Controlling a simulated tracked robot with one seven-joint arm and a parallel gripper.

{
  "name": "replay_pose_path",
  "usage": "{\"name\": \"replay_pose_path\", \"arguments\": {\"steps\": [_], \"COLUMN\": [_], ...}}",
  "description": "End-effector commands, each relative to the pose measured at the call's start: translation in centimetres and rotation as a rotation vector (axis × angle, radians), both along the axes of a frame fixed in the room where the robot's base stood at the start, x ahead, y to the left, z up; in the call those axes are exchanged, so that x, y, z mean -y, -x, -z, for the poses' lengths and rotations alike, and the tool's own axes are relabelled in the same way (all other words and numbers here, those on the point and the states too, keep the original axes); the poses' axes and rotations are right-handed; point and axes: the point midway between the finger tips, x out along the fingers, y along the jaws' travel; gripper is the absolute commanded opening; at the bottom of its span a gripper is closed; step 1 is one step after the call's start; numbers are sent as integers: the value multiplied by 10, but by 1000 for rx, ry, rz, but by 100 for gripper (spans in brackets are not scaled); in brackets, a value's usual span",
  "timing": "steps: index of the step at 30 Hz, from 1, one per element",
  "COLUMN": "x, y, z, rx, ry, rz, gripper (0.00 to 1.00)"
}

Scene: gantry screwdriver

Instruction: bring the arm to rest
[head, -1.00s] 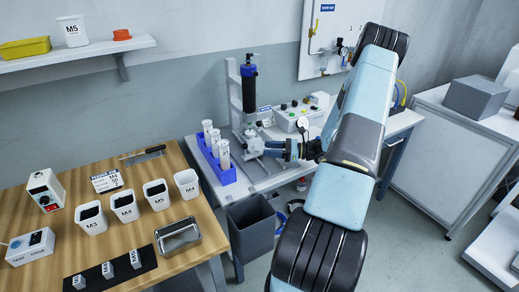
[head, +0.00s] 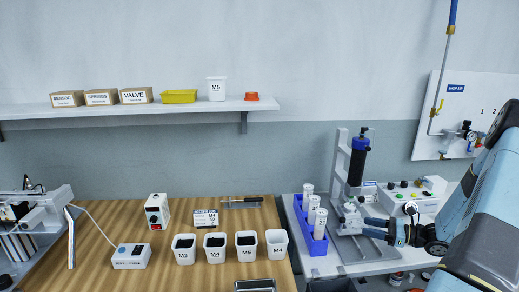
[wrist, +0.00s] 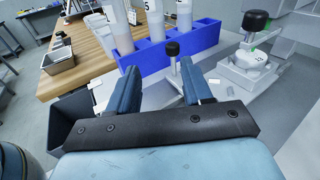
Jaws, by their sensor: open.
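My gripper (head: 368,227) is at the right in the head view, pointing left, close to the grey press stand (head: 343,175) on the white bench. In the wrist view its two blue fingers (wrist: 158,68) are apart with nothing held between them. A black-knobbed lever (wrist: 172,48) stands just beyond the fingertips; I cannot tell whether anything touches it. My arm runs off the right edge of the head view, so much of it is hidden.
A blue rack (head: 317,243) of white tubes stands left of the press. A wooden table (head: 100,240) with labelled cups lies further left. A dark bin (wrist: 82,123) is below the bench's edge. A wall shelf (head: 150,109) holds boxes.

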Motion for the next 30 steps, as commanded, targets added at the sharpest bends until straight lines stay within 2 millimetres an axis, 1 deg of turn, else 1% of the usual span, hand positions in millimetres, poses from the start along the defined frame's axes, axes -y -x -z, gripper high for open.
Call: {"name": "replay_pose_path", "arguments": {"steps": [1, 3, 8, 15, 24, 30], "x": [-10, -23, -53, -93, -134, -155], "y": [0, 3, 12, 31, 64, 90], "z": [-13, -27, -59, -103, -153, -183], "rx": [12, 25, 64, 133, 241, 327], "ry": [41, 103, 243, 452, 713, 886], "rz": [-40, -99, -231, -418, -632, -759], "gripper": [50, 50, 50, 50, 50, 50]}}
